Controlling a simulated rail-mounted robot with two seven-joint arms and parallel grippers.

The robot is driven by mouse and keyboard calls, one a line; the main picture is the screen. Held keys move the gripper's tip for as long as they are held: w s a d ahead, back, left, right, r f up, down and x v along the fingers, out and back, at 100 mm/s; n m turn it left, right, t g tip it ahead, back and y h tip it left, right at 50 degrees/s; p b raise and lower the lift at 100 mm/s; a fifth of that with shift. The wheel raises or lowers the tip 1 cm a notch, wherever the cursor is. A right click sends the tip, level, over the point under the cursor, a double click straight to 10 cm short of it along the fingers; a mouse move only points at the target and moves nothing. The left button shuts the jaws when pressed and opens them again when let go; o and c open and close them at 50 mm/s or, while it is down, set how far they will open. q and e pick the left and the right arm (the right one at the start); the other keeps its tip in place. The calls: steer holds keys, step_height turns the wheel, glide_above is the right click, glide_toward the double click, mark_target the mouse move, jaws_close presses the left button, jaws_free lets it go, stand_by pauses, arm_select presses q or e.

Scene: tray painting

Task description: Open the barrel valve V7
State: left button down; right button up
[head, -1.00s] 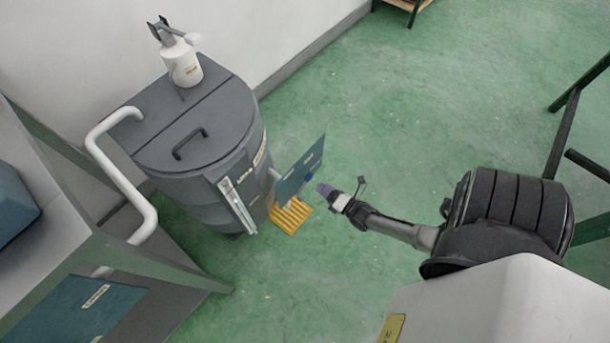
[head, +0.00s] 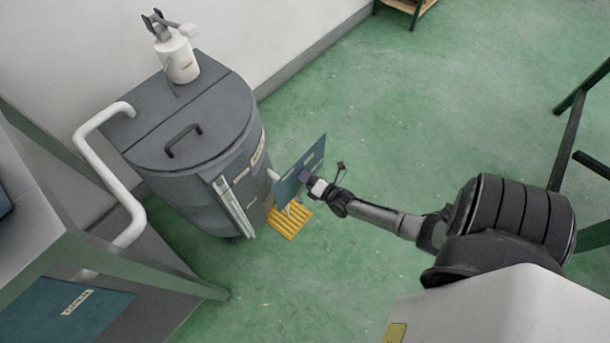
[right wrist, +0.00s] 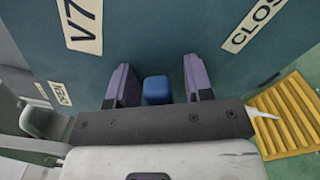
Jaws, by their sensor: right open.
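The dark barrel (head: 195,140) stands against the wall in the head view. A blue-green panel (head: 302,166) sticks out at its right side on a pale pipe. In the right wrist view the panel (right wrist: 180,30) carries a V7 label (right wrist: 82,22), an OPEN label (right wrist: 60,93) and a CLOSED label (right wrist: 252,22). A blue valve handle (right wrist: 157,90) stands out between the labels. My right gripper (right wrist: 158,82) is open, its two purple fingers on either side of the blue handle, with gaps between. In the head view my right gripper (head: 306,176) is at the panel. My left gripper is not seen.
A yellow slatted grate (head: 290,218) lies on the floor below the panel. A white bottle-like container (head: 180,66) stands on the barrel's lid. A white bent pipe (head: 108,170) runs at left beside a grey cabinet (head: 50,240). The green floor at right is mostly clear.

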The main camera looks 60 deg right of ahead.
steer(key=shift+c, duration=0.4)
jaws_close()
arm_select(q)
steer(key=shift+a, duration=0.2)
